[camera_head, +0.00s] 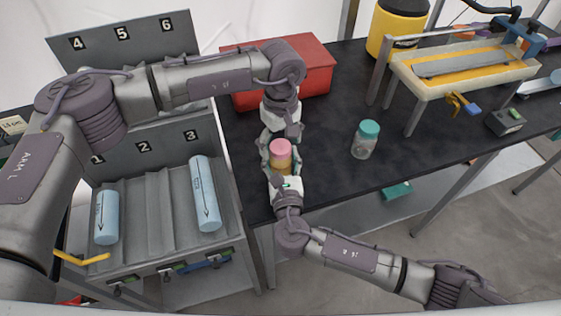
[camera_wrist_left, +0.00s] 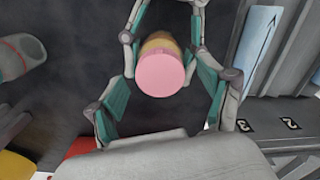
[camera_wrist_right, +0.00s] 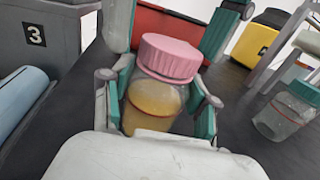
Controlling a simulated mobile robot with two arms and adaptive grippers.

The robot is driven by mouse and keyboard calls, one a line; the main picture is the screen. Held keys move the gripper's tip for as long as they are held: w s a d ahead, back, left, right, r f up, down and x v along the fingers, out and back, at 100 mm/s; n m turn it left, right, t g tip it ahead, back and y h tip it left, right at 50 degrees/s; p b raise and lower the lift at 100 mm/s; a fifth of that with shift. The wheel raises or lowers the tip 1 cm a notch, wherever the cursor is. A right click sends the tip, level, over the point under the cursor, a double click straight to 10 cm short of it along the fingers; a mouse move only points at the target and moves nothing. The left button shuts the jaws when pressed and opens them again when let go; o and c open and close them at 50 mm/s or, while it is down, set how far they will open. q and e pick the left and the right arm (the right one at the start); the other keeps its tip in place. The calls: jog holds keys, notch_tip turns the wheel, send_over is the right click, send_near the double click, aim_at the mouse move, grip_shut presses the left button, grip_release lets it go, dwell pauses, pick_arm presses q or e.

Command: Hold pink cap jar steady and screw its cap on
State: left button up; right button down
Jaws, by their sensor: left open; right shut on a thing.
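The pink cap jar stands upright on the black table, its pink cap (camera_head: 280,147) sitting on top; the cap also shows in the left wrist view (camera_wrist_left: 160,74) and the right wrist view (camera_wrist_right: 170,57). Its clear body (camera_wrist_right: 153,104) holds yellowish contents. My right gripper (camera_head: 280,170) is shut on the jar body from the near side. My left gripper (camera_head: 280,137) is open above and behind the jar, its fingers spread on either side of the cap without visibly gripping it. Whether the cap is fully seated cannot be told.
A jar with a teal cap (camera_head: 367,139) stands to the right on the table. A red box (camera_head: 305,72) is behind the grippers. A grey numbered rack (camera_head: 160,213) with blue cylinders is at left. A press-like frame (camera_head: 463,66) stands back right.

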pick_arm(q)
notch_tip(320, 180, up, 12)
dwell(0.6)
pick_arm(e)
jog(key=shift+c, duration=1.2)
grip_release()
jog(key=s, duration=0.4)
jog(key=s+d, duration=0.1)
jog(key=s, duration=0.7)
jog(key=shift+d, duration=0.25)
